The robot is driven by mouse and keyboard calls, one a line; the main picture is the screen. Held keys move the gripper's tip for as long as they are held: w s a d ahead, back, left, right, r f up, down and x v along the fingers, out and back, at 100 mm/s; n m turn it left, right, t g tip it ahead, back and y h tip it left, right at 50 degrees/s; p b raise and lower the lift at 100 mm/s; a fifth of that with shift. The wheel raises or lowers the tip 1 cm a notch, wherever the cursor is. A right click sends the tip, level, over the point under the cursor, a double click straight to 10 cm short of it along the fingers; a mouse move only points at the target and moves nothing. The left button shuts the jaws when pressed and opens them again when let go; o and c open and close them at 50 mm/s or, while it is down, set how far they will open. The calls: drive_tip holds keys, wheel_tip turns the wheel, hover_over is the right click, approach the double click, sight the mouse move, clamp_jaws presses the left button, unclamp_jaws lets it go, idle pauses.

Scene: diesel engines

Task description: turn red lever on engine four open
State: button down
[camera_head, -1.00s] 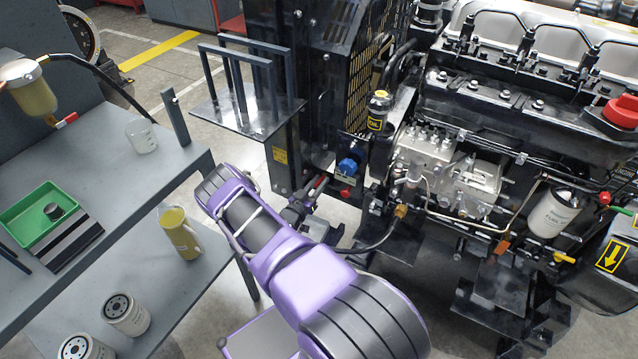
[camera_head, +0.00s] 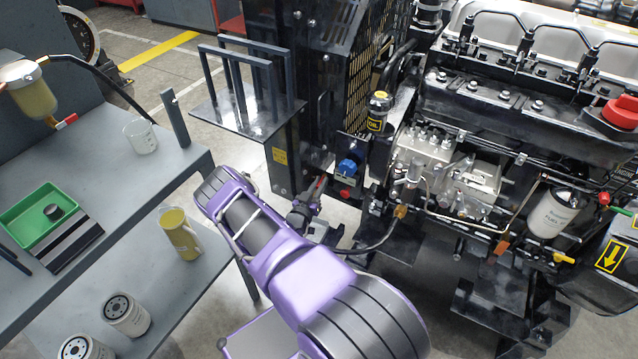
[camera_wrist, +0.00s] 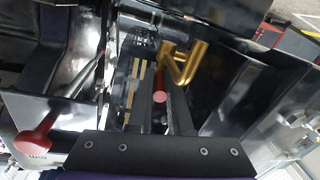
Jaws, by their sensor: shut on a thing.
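In the wrist view a red lever (camera_wrist: 160,97) with a round end lies between the two fingers of my gripper (camera_wrist: 160,108). Its stem runs up to a brass valve body (camera_wrist: 181,65) just beyond the fingertips. My gripper is shut on the lever. In the head view my gripper (camera_head: 304,212) is at the lower part of the engine frame, left of the blue and red knobs. A bit of red shows at its fingertips there, but the valve is mostly hidden by my wrist and the dark frame.
A second red handle (camera_wrist: 36,138) sits at the lower left in the wrist view. In the head view a blue knob (camera_head: 347,168) is close to my gripper. A black hose (camera_head: 378,243) runs beside it. A grey bench (camera_head: 110,170) stands left of my arm.

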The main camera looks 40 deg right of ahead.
drive_tip(key=shift+s+d+n+t+y, duration=0.25)
drive_tip(key=shift+n+t+y, duration=0.8)
drive_tip(key=shift+t+y, duration=0.15)
drive_tip(key=shift+s+d+n+t+y, duration=0.25)
drive_tip(key=shift+s+n+t+y, duration=0.05)
drive_tip(key=shift+n+t+y, duration=0.9)
drive_tip(key=shift+s+d+n+t+y, duration=0.25)
drive_tip(key=shift+n+t+y, duration=0.8)
drive_tip(key=shift+y, duration=0.25)
drive_tip(key=shift+t+y, duration=0.25)
drive_tip(key=shift+y, duration=0.05)
drive_tip(key=c, duration=1.1)
unclamp_jaws()
drive_tip(key=p+v, duration=0.2)
drive_tip(key=v, duration=1.5)
drive_tip(key=shift+s+a, duration=0.15)
